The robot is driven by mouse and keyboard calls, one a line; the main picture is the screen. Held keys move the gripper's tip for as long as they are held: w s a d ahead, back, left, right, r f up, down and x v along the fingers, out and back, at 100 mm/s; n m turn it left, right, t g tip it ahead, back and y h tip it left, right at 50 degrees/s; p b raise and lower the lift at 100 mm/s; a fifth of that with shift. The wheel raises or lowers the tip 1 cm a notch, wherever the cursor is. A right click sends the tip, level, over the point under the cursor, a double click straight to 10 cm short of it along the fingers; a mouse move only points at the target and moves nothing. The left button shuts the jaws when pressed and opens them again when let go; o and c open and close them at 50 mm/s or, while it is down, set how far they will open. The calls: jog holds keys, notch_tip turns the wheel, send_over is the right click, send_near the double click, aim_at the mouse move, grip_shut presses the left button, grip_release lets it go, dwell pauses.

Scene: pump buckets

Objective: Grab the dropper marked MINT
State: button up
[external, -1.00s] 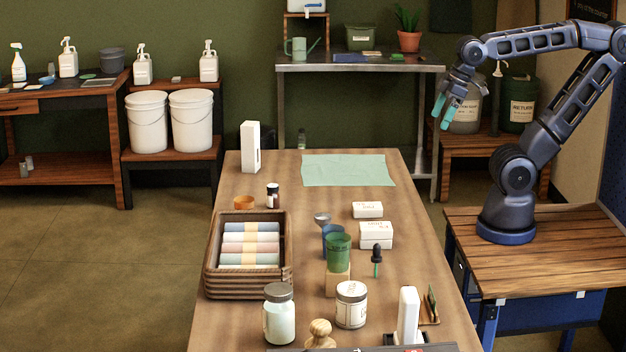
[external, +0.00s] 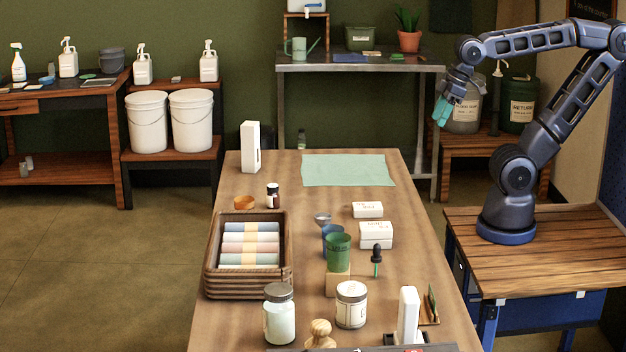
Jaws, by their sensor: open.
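A dropper (external: 376,261) with a dark bulb and a green lower part stands on the long wooden table, right of the green cup. It is the only dropper I can make out, and no MINT marking is legible at this size. My gripper (external: 441,112) has teal fingers and hangs in the air beyond the table's right edge, well above and behind the dropper. It is open, with nothing seen between its fingers.
A green cup (external: 338,252) on a wooden block stands close left of the dropper. White boxes (external: 376,236) lie just behind it. A lidded tin (external: 351,305), a glass jar (external: 279,315) and a white upright device (external: 408,315) stand in front. The dropper's right side is clear.

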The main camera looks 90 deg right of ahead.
jog(key=w+a+f+n+g, duration=0.3)
jog(key=w+a+n, duration=0.5)
jog(key=w+a, duration=0.7)
jog(key=w+a+f+n, duration=0.2)
jog(key=a+f, duration=0.2)
jog(key=a, duration=0.2)
jog(key=w+a+f+n+g, duration=0.1)
jog(key=w+a+f+n, duration=0.1)
jog(key=a, duration=0.4)
jog(key=w+a+f+n, duration=0.2)
jog(key=a+f+n, duration=0.1)
jog(key=a+f, duration=0.2)
jog(key=shift+w+a+f+n+g, duration=0.15)
jog(key=shift+w+a+f, duration=0.05)
jog(key=shift+a, duration=0.25)
jog(key=shift+w+a+f+n+g, duration=0.15)
jog(key=shift+w+a+f, duration=0.05)
jog(key=shift+a, duration=0.25)
jog(key=shift+a+f, duration=0.15)
jog(key=shift+f, duration=0.1)
send_over(377, 256)
jog(key=d, duration=0.2)
jog(key=f, duration=0.5)
jog(key=shift+s+a+f, duration=0.15)
jog(key=shift+a, duration=0.1)
jog(key=shift+a+f, duration=0.15)
jog(key=shift+f, duration=1.15)
jog(key=shift+a+f, duration=0.15)
jog(key=shift+f, duration=1.15)
jog(key=c, duration=1.1)
